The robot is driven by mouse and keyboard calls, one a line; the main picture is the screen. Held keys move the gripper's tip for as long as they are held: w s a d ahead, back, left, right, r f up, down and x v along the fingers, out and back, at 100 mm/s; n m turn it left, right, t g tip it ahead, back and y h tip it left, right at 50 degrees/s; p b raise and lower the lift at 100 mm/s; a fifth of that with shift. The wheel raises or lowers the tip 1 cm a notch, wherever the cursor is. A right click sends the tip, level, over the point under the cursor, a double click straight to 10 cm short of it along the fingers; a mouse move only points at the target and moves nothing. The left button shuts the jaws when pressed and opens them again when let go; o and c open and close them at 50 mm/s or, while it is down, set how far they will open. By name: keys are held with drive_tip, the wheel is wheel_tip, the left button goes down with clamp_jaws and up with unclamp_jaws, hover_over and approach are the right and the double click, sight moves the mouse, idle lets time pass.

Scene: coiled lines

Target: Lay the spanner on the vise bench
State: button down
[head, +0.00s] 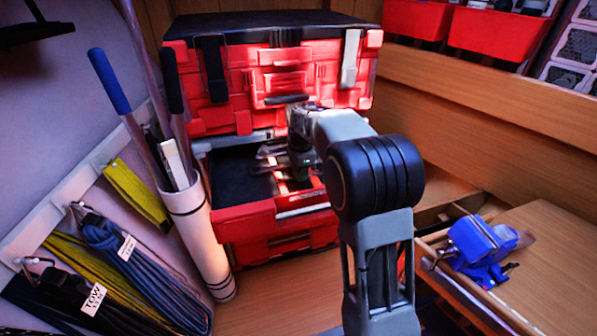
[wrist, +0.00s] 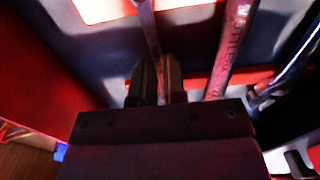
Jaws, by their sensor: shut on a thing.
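My gripper (head: 290,165) reaches into the open drawer of the red toolbox. In the wrist view, its two dark fingers (wrist: 158,82) are closed on a slim metal shaft, which I take to be the spanner (wrist: 149,30). Its ends are hidden by the fingers and the frame edge. I cannot tell whether it touches the drawer floor. The vise bench (head: 555,235) is a wooden top at the right, with a blue vise (head: 482,245) on its left side, well apart from my gripper.
The drawer (head: 245,222) also holds a reddish lettered tool (wrist: 232,45) close right of my fingers and a silvery tool (wrist: 290,62) farther right. A white tube (head: 200,235) of long-handled things stands left of the drawer. Coiled lines (head: 130,255) hang at the left wall.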

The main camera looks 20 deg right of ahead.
drive_tip(key=c, duration=1.2)
unclamp_jaws()
drive_tip(key=shift+f, duration=0.1)
